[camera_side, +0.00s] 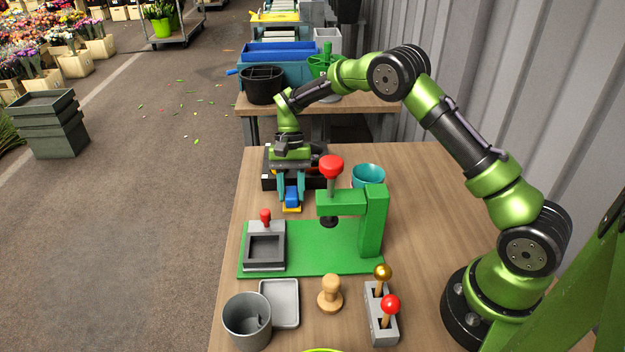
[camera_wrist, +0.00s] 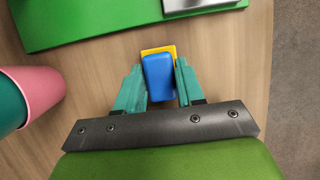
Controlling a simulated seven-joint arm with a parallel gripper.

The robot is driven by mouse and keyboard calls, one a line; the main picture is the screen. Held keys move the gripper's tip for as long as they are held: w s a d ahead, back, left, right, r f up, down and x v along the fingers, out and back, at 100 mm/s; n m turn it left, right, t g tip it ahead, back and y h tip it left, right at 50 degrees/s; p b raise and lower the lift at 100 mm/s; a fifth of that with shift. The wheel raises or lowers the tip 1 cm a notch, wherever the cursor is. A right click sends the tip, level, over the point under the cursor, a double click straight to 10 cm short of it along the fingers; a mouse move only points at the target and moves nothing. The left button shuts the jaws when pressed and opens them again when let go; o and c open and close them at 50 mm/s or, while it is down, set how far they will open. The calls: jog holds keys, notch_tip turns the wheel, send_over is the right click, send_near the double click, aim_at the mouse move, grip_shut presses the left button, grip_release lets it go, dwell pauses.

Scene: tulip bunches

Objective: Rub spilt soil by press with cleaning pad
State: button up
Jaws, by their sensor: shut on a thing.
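The cleaning pad, a blue block (camera_side: 292,196) on a yellow base, is between my gripper's teal fingers. It also shows in the wrist view (camera_wrist: 158,78), with the yellow edge behind the blue. My gripper (camera_side: 292,203) is shut on the blue part and points down, just behind the green press base. The pad is low over the wooden table; I cannot tell if it touches. The press (camera_side: 372,222) is a green frame with a red knob (camera_side: 331,166) on its plunger. A grey square mould (camera_side: 265,250) sits on the base's left. I cannot make out any spilt soil.
A teal cup (camera_side: 368,175) stands behind the press; a pink cup (camera_wrist: 42,88) shows in the wrist view. The table's left edge is near the pad.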

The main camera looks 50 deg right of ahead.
jog(key=shift+a+f, duration=0.1)
jog(key=shift+f, duration=0.05)
jog(key=shift+r, duration=3.1)
jog(key=shift+r, duration=0.1)
jog(key=shift+r, duration=1.4)
